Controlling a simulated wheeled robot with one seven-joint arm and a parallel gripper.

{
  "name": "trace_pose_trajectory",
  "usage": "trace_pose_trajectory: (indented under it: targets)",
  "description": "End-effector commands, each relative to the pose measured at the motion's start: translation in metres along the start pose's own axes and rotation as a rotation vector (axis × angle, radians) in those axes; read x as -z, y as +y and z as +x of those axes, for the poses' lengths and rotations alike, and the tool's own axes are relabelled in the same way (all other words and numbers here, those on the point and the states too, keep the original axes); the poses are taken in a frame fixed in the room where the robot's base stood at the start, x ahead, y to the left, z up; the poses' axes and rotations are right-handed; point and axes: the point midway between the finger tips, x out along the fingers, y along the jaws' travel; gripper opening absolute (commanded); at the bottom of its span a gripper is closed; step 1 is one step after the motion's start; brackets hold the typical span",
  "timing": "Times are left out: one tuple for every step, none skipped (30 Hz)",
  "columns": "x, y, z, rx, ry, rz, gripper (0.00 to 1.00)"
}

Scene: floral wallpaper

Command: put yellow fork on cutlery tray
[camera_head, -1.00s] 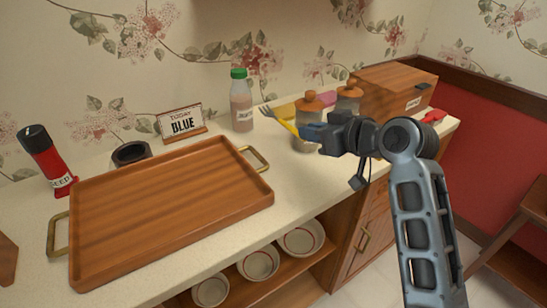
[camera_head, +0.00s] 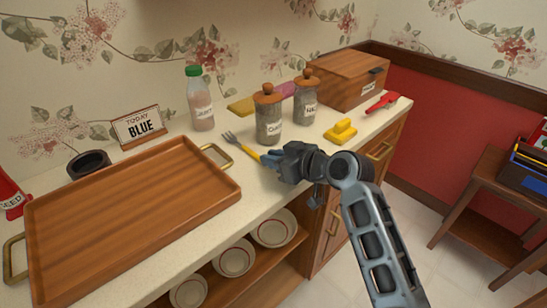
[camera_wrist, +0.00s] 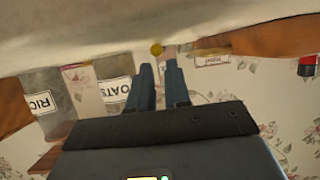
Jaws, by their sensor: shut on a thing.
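The yellow fork (camera_head: 247,151) has a yellow handle and grey tines pointing left. My gripper (camera_head: 270,159) is shut on its handle end, in front of the jars and over the counter near its front edge. I cannot tell whether the fork touches the counter. In the wrist view the two fingers (camera_wrist: 160,80) are close together, with a small yellow end (camera_wrist: 156,49) of the fork between their tips. A dark, blue-edged container with dividers (camera_head: 530,168), partly cut off at the right edge, stands on a wooden side table. I cannot tell whether it is the cutlery tray.
A large wooden tray with brass handles (camera_head: 130,215) fills the counter's left. Open floor separates counter and side table (camera_head: 490,195).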

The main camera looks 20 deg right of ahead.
Motion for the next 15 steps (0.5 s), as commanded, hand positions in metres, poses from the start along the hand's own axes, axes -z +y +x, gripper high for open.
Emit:
trace_pose_trajectory:
  targets:
    - [-0.0005,0.0001,0.0003,0.0,0.0,0.0,0.0]
    - [-0.0015,0.0001,0.0007,0.0,0.0,0.0,0.0]
    - [-0.0029,0.0001,0.0013,0.0,0.0,0.0,0.0]
    - [-0.0038,0.0001,0.0016,0.0,0.0,0.0,0.0]
    - [-0.0023,0.0001,0.001,0.0,0.0,0.0,0.2]
    - [-0.0021,0.0001,0.0009,0.0,0.0,0.0,0.24]
    - [-0.0021,0.0001,0.0009,0.0,0.0,0.0,0.27]
    - [-0.0021,0.0001,0.0009,0.0,0.0,0.0,0.3]
    - [-0.0021,0.0001,0.0009,0.0,0.0,0.0,0.34]
    - [-0.0021,0.0001,0.0009,0.0,0.0,0.0,0.37]
    - [-0.0021,0.0001,0.0009,0.0,0.0,0.0,0.39]
    - [-0.002,0.0001,0.0009,0.0,0.0,0.0,0.43]
    - [-0.002,0.0001,0.0009,0.0,0.0,0.0,0.43]
    - [-0.002,0.0001,0.0009,0.0,0.0,0.0,0.43]
    - [-0.002,0.0001,0.0009,0.0,0.0,0.0,0.43]
